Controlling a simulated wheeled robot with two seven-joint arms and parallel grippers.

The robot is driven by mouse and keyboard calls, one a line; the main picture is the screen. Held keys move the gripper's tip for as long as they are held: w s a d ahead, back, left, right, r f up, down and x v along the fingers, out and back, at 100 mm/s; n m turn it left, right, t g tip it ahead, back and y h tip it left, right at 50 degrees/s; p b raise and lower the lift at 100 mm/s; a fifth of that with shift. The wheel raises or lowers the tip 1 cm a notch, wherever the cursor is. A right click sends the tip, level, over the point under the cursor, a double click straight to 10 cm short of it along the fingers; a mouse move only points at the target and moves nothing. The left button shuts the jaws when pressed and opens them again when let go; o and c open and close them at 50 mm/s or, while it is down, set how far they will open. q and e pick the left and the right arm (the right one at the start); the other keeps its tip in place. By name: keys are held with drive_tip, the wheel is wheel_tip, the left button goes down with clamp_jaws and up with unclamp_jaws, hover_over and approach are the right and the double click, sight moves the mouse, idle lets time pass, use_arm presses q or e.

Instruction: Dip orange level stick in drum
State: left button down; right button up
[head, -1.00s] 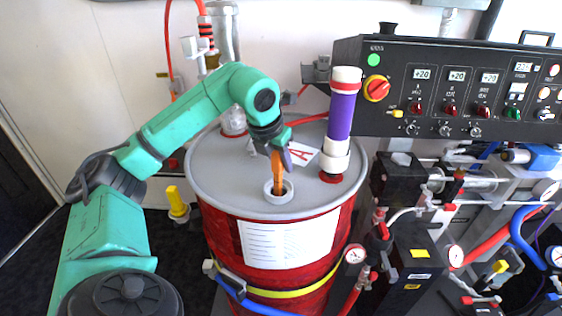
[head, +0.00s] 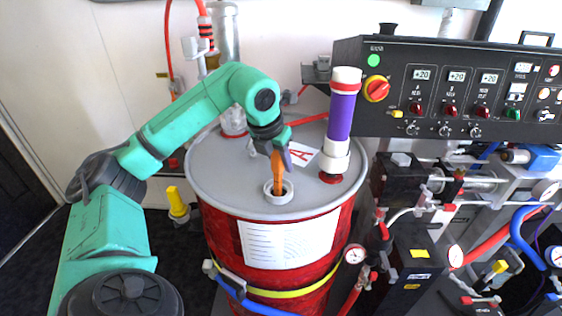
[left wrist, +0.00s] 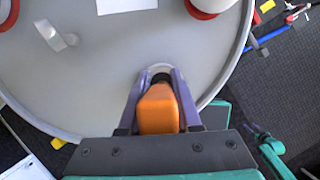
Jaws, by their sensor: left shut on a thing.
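The orange level stick (head: 277,172) stands near upright, its lower end inside the white-ringed opening (head: 286,196) in the grey lid of the red drum (head: 215,172). My left gripper (head: 280,152) is shut on the upper part of the stick, just above the lid. In the left wrist view the stick's orange top (left wrist: 158,110) sits between the two purple fingers, in front of the opening's rim. The part of the stick below the rim is hidden. My right gripper is in no view.
A purple pump tube (head: 341,117) stands on the lid to the right of the stick. Behind it is a black control panel (head: 440,92). Hoses and gauges crowd the right side.

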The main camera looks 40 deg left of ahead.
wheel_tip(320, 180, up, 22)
drive_tip(key=p, duration=2.1)
